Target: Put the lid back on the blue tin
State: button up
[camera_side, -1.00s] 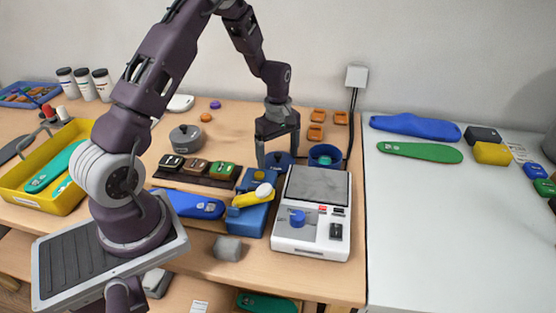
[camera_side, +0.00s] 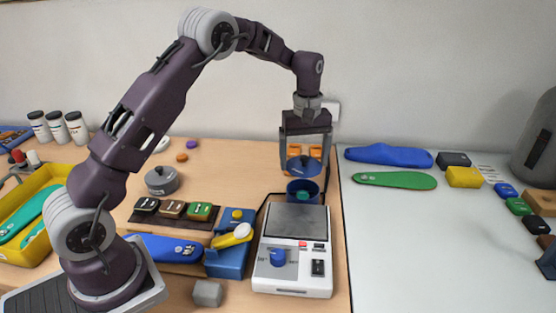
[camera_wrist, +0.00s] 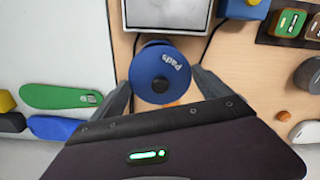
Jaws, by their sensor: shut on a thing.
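My gripper (camera_side: 305,165) is shut on a round blue lid (camera_side: 303,166) with a dark knob. It holds the lid in the air just above the open blue tin (camera_side: 303,193). In the side view something teal shows inside the tin. In the wrist view the lid (camera_wrist: 161,72), marked "Pads", lies between the two fingers (camera_wrist: 165,92) and hides most of the tin below it. A small gap shows between lid and tin rim in the side view.
A white machine with a grey plate (camera_side: 297,218) stands in front of the tin. Orange blocks (camera_side: 315,151) lie behind it. A grey lidded pot (camera_side: 161,180) stands to the left. Blue (camera_side: 388,156) and green (camera_side: 395,180) insoles lie on the white table at the right.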

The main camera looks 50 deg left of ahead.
jog(key=shift+d+f, duration=0.1)
jog(key=shift+f, duration=3.05)
jog(key=shift+f, duration=0.2)
jog(key=o, duration=1.1)
jog(key=shift+o, duration=0.2)
jog(key=shift+r, duration=2.55)
jog(key=shift+c, duration=0.4)
